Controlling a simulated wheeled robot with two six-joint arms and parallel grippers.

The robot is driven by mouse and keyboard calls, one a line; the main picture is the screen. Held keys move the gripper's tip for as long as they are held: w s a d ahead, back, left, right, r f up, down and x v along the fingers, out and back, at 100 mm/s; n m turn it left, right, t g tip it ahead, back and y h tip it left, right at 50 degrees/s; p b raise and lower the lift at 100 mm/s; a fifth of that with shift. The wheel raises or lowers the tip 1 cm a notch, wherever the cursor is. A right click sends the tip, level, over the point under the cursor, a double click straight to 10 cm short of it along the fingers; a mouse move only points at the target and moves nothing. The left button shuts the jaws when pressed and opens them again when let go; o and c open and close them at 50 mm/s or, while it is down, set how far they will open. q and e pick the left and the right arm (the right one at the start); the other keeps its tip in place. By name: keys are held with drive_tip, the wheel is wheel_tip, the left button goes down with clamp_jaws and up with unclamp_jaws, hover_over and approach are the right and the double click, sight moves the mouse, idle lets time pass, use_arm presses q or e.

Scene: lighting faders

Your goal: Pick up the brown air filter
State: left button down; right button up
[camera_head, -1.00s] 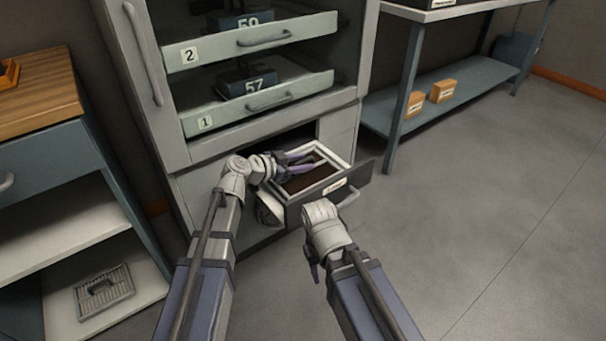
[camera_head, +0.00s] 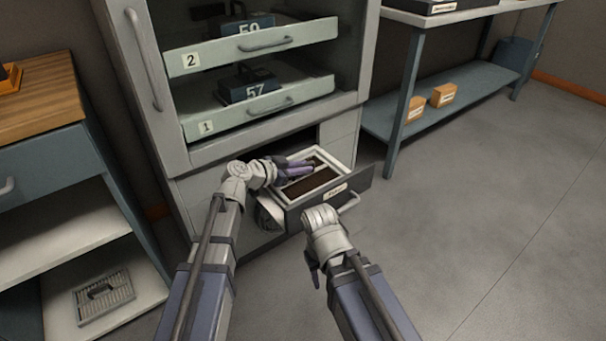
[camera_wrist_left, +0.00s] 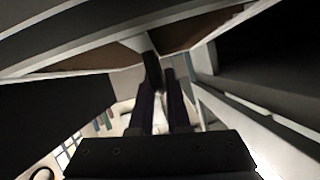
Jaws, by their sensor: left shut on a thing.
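The brown air filter (camera_head: 313,185) has brown panels in a pale frame. In the head view it lies in the pulled-out bottom drawer (camera_head: 335,192). My left gripper (camera_head: 309,163) reaches over it from the left, with its fingers together. In the left wrist view the fingers (camera_wrist_left: 162,75) are shut on a dark upright part between the filter's brown panels (camera_wrist_left: 192,32). I cannot tell whether the filter is clear of the drawer floor. My right gripper (camera_head: 314,272) hangs in front of the drawer, apart from it; its jaws are too unclear to read.
A grey grille-like filter (camera_head: 104,296) lies on the low shelf at left. Small orange boxes (camera_head: 443,95) sit on the right bench's shelf. The floor (camera_head: 470,230) at right is clear.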

use_arm(q)
drive_tip(key=shift+r, duration=0.1)
wheel_tip(320, 180, up, 18)
drive_tip(key=p, duration=1.8)
